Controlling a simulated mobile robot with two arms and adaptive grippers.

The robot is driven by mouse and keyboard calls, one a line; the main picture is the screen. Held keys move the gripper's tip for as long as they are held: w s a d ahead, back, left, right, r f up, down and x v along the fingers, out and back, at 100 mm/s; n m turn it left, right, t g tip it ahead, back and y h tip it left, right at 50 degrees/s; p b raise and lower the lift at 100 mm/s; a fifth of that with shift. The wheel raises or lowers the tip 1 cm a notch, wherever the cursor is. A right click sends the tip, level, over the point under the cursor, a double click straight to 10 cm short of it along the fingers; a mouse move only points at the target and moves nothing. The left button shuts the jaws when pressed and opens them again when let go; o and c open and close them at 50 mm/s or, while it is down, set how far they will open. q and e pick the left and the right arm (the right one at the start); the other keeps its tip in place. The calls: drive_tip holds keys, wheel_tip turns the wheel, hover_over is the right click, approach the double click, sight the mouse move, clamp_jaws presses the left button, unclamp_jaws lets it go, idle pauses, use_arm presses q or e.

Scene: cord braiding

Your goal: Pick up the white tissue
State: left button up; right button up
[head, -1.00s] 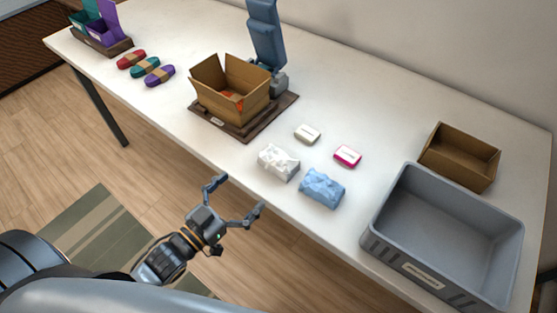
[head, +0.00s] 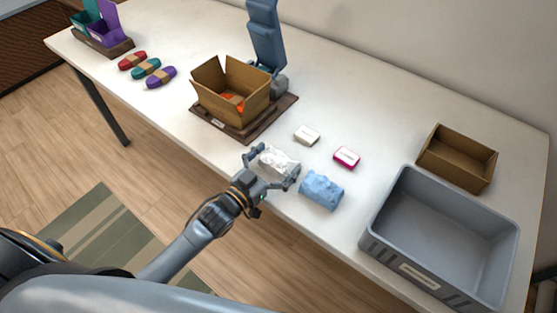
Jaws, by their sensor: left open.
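The white tissue (head: 280,161) is a crumpled white bundle on the table near its front edge. My left gripper (head: 274,164) is open, with its two fingers spread on either side of the tissue's near part. I cannot tell whether the fingers touch it. The gripper hides a little of the tissue's near side. My right gripper is not in view.
A blue crumpled bundle (head: 321,190) lies just right of the left gripper. A white small box (head: 306,135) and a pink-edged one (head: 346,157) lie behind. An open cardboard box (head: 231,93) stands behind left, a grey bin (head: 372,243) at right.

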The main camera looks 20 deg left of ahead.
use_arm(q)
drive_tip(key=c, duration=0.4)
drive_tip(key=shift+r, duration=0.15)
drive_tip(key=shift+r, duration=0.55)
drive_tip(key=s+a+r, duration=0.7)
drive_tip(key=s+r, duration=0.4)
drive_tip(key=shift+s+a+r, duration=0.25)
drive_tip(key=shift+s+r, duration=0.1)
drive_tip(key=shift+s, duration=0.05)
